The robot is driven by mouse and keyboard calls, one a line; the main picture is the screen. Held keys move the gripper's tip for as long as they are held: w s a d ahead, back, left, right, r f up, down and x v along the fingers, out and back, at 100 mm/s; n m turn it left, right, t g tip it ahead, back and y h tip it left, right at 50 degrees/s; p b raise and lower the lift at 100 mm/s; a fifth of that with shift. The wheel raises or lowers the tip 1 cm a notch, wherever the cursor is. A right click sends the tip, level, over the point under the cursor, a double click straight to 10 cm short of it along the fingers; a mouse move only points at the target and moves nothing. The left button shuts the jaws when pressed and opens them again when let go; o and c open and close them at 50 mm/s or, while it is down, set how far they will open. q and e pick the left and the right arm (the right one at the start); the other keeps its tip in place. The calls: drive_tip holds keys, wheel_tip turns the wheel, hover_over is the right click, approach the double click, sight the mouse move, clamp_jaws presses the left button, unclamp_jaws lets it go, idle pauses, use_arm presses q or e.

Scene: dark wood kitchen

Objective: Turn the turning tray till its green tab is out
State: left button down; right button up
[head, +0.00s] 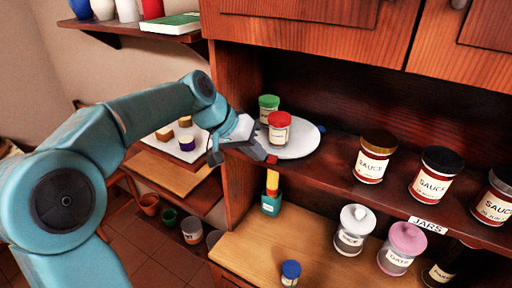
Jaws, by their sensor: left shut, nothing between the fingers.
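The turning tray (303,148) is a white round plate on the cabinet shelf. A green-lidded jar (268,108) and a red-lidded jar (279,130) stand on it. A red tab (271,159) shows at its front left edge, facing out, and a blue tab (321,128) at its right edge. I see no green tab; the tray's back left is hidden by the jars and my gripper. My left gripper (259,152) is shut and empty at the tray's front left edge, close to the red tab; I cannot tell if they touch. My right gripper is out of view.
Several sauce jars (373,157) stand on the same shelf to the right, above a JARS label (428,225). Lidded jars (354,229) and a blue-capped jar (291,272) stand on the counter below. A bottle (271,202) stands under the shelf, below my gripper.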

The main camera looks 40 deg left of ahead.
use_arm(q)
drive_tip(key=shift+w+f, duration=0.1)
drive_tip(key=d, duration=0.1)
drive_tip(key=w+d, duration=0.1)
drive_tip(key=d, duration=0.1)
drive_tip(key=w+d+b, duration=0.1)
drive_tip(key=d, duration=0.1)
drive_tip(key=shift+s+a, duration=0.1)
drive_tip(key=shift+a, duration=0.05)
idle(0.4)
